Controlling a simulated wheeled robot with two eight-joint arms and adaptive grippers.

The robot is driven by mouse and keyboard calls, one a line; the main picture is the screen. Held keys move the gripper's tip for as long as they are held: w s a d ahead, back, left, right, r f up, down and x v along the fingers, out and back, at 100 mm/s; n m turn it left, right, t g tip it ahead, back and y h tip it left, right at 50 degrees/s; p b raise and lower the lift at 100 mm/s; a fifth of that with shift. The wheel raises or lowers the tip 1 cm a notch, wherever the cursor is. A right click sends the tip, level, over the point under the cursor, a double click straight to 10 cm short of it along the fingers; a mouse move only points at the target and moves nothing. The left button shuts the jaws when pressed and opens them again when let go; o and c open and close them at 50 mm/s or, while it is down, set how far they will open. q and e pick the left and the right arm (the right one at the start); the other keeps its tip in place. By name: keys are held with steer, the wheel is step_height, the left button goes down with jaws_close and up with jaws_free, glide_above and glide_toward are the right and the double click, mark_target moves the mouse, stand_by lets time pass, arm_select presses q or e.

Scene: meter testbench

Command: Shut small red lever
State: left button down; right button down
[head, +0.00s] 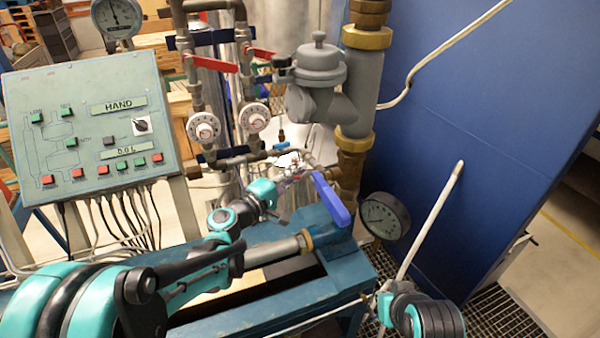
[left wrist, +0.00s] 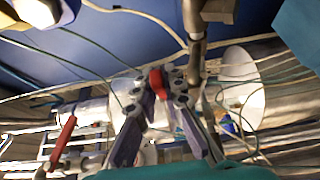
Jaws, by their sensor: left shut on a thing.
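My left gripper (head: 297,172) reaches in from the left to the pipe fittings behind the blue lever handle. In the left wrist view its two fingers (left wrist: 158,90) are closed around a small red lever (left wrist: 157,80), whose red end shows between the fingertips.
Two larger red levers (head: 213,62) (head: 260,53) sit on the upright pipes above dials (head: 203,127). A blue lever handle (head: 331,199) stands just right of my left gripper. A pressure gauge (head: 385,216) is farther right. A control panel (head: 95,125) stands at left.

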arm_select(q)
steer(key=shift+w+a+m+g+h, duration=0.15)
steer(key=shift+a+m+g+h, duration=0.7)
steer(key=shift+m+g, duration=0.85)
steer(key=shift+w+a+m+g+h, duration=0.2)
steer(key=shift+a+m+g+h, duration=0.2)
steer(key=shift+m+g+h, duration=1.3)
steer(key=shift+w+a+m+g+h, duration=0.15)
steer(key=shift+a+m+g+h, duration=0.65)
steer(key=shift+g, duration=1.5)
steer(key=shift+d, duration=0.15)
steer(key=c, duration=1.9)
jaws_free()
